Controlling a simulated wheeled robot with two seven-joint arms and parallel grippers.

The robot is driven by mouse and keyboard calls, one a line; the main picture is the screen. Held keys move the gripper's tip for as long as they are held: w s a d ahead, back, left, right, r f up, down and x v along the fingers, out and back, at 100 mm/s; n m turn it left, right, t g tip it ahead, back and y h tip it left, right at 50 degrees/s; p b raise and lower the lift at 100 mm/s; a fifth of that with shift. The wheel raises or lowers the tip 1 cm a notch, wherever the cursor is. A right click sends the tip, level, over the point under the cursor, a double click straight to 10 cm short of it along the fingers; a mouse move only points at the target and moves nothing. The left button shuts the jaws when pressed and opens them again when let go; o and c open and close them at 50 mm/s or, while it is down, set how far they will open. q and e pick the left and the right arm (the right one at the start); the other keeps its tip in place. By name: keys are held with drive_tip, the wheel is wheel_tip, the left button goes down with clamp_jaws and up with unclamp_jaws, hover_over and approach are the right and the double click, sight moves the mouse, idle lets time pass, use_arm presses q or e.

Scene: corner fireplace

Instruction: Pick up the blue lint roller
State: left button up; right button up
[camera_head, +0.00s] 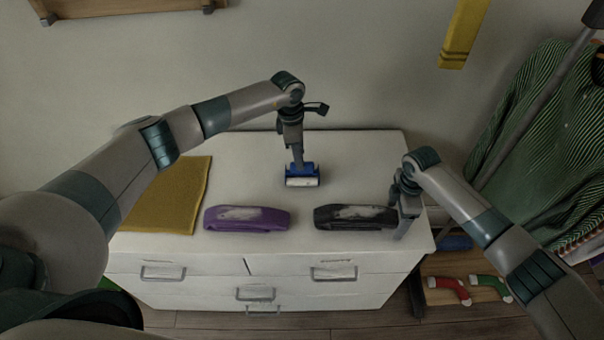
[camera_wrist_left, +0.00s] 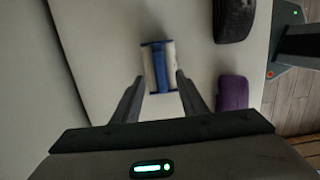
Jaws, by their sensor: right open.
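The blue lint roller (camera_head: 302,176), with a white roll, lies on the white dresser top (camera_head: 370,165) towards the back middle. It also shows in the left wrist view (camera_wrist_left: 158,66), ahead of the fingers. My left gripper (camera_head: 297,160) points down at the roller, partly covering it. Its two fingers (camera_wrist_left: 160,78) are apart, with the tips close to either side of the roller; I cannot tell whether they touch it. My right gripper (camera_head: 402,230) is open, at the dresser's right front, beside a black case.
A purple case (camera_head: 246,218) and the black case (camera_head: 352,217) lie along the dresser's front. A mustard cloth (camera_head: 180,195) covers its left end. Red and green socks (camera_head: 465,289) lie low at the right. A striped green garment (camera_head: 535,140) hangs at the right.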

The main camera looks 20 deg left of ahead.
sight(294, 177)
use_arm(q)
drive_tip(key=shift+w+d+f, duration=0.1)
drive_tip(key=shift+d+f, duration=0.1)
drive_tip(key=shift+f, duration=1.1)
drive_tip(key=shift+d+f, duration=0.2)
drive_tip(key=shift+f, duration=1.05)
clamp_jaws()
